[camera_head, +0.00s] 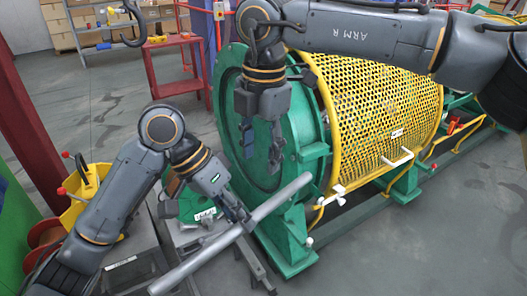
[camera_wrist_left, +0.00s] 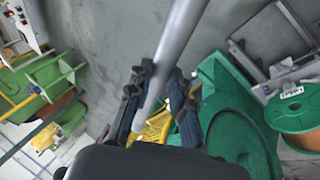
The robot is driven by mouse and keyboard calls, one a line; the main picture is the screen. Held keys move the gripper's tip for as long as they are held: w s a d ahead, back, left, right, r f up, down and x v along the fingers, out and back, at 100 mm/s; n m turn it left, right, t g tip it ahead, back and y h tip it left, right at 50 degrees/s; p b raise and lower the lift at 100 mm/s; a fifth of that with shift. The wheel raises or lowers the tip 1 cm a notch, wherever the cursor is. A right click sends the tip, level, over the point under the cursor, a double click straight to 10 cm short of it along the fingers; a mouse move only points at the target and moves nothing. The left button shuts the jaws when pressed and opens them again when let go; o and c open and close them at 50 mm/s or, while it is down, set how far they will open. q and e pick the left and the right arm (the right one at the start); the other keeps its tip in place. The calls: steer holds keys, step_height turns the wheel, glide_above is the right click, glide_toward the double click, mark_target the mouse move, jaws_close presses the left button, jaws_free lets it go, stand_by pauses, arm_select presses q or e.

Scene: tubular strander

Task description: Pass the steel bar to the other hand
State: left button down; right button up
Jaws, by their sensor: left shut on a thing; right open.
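The steel bar (camera_head: 278,202) is a long, light grey rod, slanting from the lower left up to the right in the head view. My left gripper (camera_head: 243,222) is shut on it at about its middle. In the left wrist view the bar (camera_wrist_left: 182,35) runs up and away from between the fingers of my left gripper (camera_wrist_left: 160,100). My right gripper (camera_head: 262,150) is open and empty. It hangs pointing down, above and apart from the bar's upper right half, in front of the green machine ring.
A green ring frame (camera_head: 228,110) and a yellow perforated guard (camera_head: 365,105) stand close behind the grippers. A red table (camera_head: 170,75) and shelving with boxes (camera_head: 85,25) are further back. A yellow container (camera_head: 88,190) is at left. Grey floor is open at right.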

mark_target(264, 204)
arm_select(q)
steer(key=shift+w, duration=0.1)
arm_select(e)
steer(key=shift+h, duration=0.4)
steer(key=f, duration=0.7)
steer(key=s+f, duration=0.1)
steer(key=f, duration=0.3)
steer(key=shift+d+f, duration=0.3)
steer(key=shift+d, duration=0.05)
jaws_close()
arm_select(q)
steer(key=c, duration=1.1)
jaws_free()
arm_select(e)
steer(key=shift+r, duration=0.1)
